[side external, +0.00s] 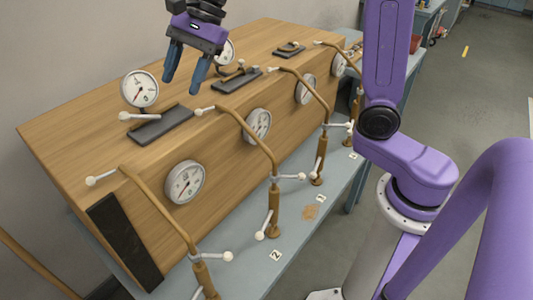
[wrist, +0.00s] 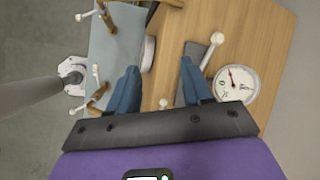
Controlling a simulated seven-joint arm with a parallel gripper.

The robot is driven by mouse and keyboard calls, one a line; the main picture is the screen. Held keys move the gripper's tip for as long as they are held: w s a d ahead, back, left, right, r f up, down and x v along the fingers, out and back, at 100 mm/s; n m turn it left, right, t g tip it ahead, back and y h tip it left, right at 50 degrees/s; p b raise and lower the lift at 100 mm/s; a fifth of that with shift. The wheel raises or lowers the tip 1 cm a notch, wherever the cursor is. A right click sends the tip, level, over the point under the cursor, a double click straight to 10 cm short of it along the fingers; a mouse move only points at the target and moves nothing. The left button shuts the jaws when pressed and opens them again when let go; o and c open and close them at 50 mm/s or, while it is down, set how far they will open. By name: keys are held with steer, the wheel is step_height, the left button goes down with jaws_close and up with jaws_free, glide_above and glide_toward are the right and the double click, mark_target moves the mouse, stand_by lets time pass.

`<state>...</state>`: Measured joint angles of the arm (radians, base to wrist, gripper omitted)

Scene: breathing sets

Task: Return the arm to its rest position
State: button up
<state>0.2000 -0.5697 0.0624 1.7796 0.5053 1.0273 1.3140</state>
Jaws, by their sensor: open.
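My gripper (side external: 185,67) is purple and black with two blue fingers. In the side external view it hangs in the air above the wooden cabinet, near a round gauge on the top. The fingers are apart with nothing between them. In the wrist view the open fingers of my gripper (wrist: 158,85) point toward the cabinet (wrist: 265,30), with bare air between them. The wooden cabinet (side external: 75,125) fills the left and middle of the side external view.
Gauges stand on the cabinet top (side external: 139,89) and front (side external: 185,182). Brown pipes with white-knobbed handles (side external: 273,205) rise from the grey-blue bench (side external: 235,230). A white-knobbed lever (side external: 140,116) sits on a dark plate near my gripper. Open floor (side external: 475,75) lies at right.

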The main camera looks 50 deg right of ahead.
steer(key=s+d+f+n+h, duration=0.2)
steer(key=s+d+f+n, duration=0.2)
steer(key=s+n, duration=0.4)
steer(key=s+d+f+n+g+h, duration=0.1)
steer(key=s+d+f+n, duration=0.3)
steer(key=s+n, duration=0.5)
steer(key=s+d+f+n+h, duration=0.2)
steer(key=s+d+f+n, duration=0.2)
steer(key=s+n, duration=0.4)
steer(key=s+d, duration=0.1)
steer(key=s, duration=0.2)
steer(key=shift+n+h, duration=0.3)
steer(key=shift+n, duration=0.1)
steer(key=shift+s, duration=0.1)
